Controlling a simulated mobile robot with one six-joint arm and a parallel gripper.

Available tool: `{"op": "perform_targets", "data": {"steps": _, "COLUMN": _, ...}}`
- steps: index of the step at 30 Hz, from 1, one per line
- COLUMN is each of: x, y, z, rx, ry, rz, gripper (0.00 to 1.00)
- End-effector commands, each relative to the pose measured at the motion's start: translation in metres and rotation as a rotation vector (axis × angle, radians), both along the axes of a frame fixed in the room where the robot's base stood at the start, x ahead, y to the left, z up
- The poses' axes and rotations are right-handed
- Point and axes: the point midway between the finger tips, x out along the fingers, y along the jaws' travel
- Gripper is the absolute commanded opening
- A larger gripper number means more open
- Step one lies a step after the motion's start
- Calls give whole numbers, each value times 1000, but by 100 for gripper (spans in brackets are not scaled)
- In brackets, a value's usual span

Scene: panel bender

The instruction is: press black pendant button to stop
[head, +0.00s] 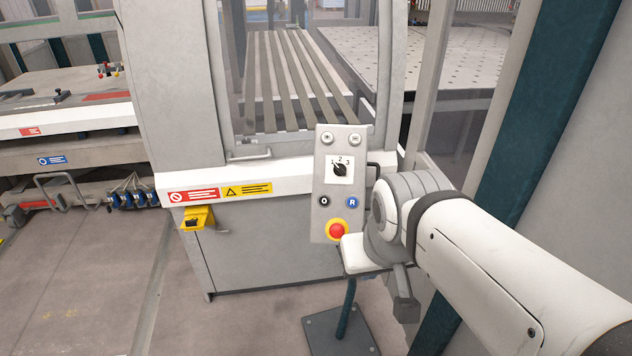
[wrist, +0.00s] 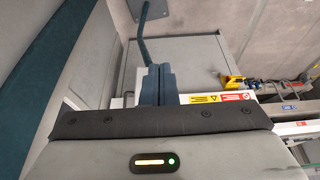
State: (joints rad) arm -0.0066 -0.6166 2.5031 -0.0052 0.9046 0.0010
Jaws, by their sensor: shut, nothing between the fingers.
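The pendant (head: 325,180) is a pale grey upright panel on a dark stand. Its black button (head: 324,200), marked with a white ring, sits at the left of the lower button row, beside a blue button (head: 352,202). Above them is a black selector knob (head: 340,170); below is a red emergency stop (head: 337,230) on yellow. My gripper (wrist: 158,70) shows in the wrist view with its dark fingers together and empty. In the head view my arm reaches in from the right, with its wrist beside the pendant's lower right; the fingertips are not clear there. The black button is not visible in the wrist view.
Behind the pendant stands a grey machine cabinet (head: 270,245) with warning labels and a yellow pedal-like box (head: 196,218). The stand's base plate (head: 340,332) is on the floor. A dark teal post (head: 525,120) rises at the right. Floor at left is open.

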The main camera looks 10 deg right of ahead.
Motion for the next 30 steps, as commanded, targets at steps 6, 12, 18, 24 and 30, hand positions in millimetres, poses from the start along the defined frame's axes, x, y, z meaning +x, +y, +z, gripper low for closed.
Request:
{"op": "perform_targets", "data": {"steps": 6, "x": 0, "y": 0, "z": 0, "rx": 0, "ry": 0, "rz": 0, "gripper": 0}}
{"op": "perform_targets", "data": {"steps": 12, "x": 4, "y": 0, "z": -2, "rx": -1, "ry": -3, "rz": -3, "gripper": 0}}
{"op": "perform_targets", "data": {"steps": 18, "x": 51, "y": -2, "z": -20, "rx": -17, "ry": -40, "rz": -44, "gripper": 0}}
{"op": "perform_targets", "data": {"steps": 24, "x": 142, "y": 1, "z": -43, "rx": -35, "ry": -126, "rz": -120, "gripper": 0}}
{"op": "perform_targets", "data": {"steps": 30, "x": 229, "y": 10, "z": -67, "rx": -40, "ry": -216, "rz": -191, "gripper": 0}}
